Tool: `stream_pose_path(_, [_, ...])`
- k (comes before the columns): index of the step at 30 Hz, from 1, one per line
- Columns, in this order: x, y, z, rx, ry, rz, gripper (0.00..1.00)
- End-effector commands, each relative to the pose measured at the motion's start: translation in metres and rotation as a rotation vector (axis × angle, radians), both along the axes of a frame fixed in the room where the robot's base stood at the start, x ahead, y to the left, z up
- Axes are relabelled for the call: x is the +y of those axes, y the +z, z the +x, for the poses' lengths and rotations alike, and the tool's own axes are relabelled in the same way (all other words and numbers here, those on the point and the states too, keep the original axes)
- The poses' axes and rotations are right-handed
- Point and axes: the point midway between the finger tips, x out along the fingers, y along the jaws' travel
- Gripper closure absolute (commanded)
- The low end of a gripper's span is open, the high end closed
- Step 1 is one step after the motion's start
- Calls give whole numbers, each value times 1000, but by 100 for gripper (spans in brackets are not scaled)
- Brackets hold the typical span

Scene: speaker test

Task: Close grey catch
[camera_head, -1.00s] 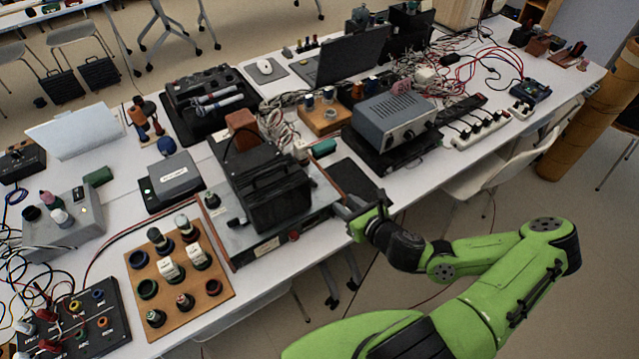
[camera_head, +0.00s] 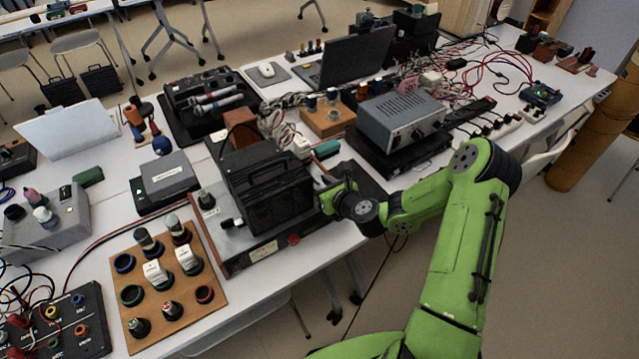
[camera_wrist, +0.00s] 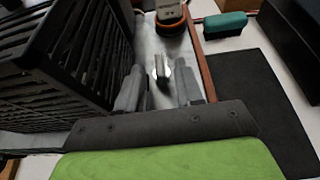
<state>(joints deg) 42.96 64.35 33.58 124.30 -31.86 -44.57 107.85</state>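A small shiny grey catch (camera_wrist: 161,72) stands on a light grey plate (camera_wrist: 148,45) in the wrist view, beside a black slatted box (camera_wrist: 72,55). In the head view the catch cannot be made out. My gripper (camera_wrist: 158,78) is open, with one finger on each side of the catch and clear gaps to both. The left finger is close to the black box; whether they touch I cannot tell. In the head view my gripper (camera_head: 330,193) is at the right end of the black box (camera_head: 265,188), over the apparatus.
A red-brown rim (camera_wrist: 197,55) edges the plate on the right. Beyond it lie a green block (camera_wrist: 225,24) and a dark mat (camera_wrist: 255,95). An orange-and-black knob with a white label (camera_wrist: 169,22) stands behind the catch. A grey power unit (camera_head: 400,117) stands farther right.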

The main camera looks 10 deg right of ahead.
Motion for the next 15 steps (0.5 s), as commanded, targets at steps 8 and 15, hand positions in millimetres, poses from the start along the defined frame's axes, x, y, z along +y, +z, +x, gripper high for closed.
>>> stream_pose_path(8, [3,-4,8,1,-2,1,64])
stream_pose_path(15, [2,-4,8,1,-1,0,90])
